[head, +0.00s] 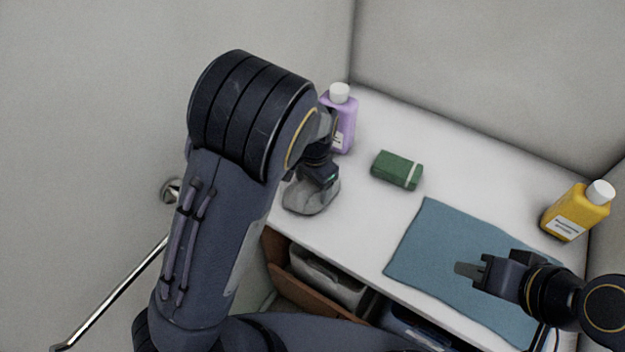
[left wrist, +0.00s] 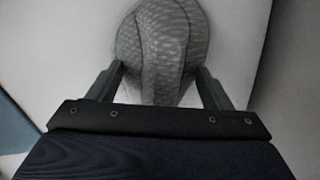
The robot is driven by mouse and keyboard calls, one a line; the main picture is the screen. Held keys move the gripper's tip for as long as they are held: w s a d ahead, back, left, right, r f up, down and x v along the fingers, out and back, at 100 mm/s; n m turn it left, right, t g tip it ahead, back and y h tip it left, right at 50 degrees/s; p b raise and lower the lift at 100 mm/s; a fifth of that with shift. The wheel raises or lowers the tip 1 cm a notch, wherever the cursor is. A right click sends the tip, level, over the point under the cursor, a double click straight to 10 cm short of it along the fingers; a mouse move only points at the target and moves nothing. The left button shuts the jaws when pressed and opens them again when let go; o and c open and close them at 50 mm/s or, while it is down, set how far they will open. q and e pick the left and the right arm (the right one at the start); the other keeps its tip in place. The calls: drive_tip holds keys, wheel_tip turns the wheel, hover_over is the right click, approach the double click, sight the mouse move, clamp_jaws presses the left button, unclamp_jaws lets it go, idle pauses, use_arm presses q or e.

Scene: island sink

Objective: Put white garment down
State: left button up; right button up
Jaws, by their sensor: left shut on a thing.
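The white garment (head: 311,196) looks like a grey-white bunched cloth at the left end of the white counter. My left gripper (head: 318,180) is shut on it from above. In the left wrist view the garment (left wrist: 161,45), with a woven texture, sits between the two fingers of my left gripper (left wrist: 160,85). The garment appears to be at the counter's surface; whether it bears on it is hard to tell. My right gripper (head: 470,270) is over the blue cloth (head: 430,240); its jaw gap is not clear from this angle.
A purple bottle with a white cap (head: 343,122) stands just behind my left gripper. A green block (head: 397,170) lies mid-counter. A yellow bottle (head: 575,212) stands at the right. Below the counter's front edge is an open drawer (head: 300,285) with bins. A metal rail (head: 110,292) is at left.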

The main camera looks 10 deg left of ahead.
use_arm(q)
drive_tip(key=shift+f, duration=0.1)
drive_tip(key=o, duration=1)
drive_tip(key=shift+r, duration=0.25)
drive_tip(key=r, duration=0.4)
drive_tip(key=r+b, duration=0.1)
drive_tip(key=r, duration=0.6)
drive_tip(key=shift+s+d+r, duration=0.2)
drive_tip(key=shift+d+r, duration=0.05)
drive_tip(key=shift+r, duration=0.15)
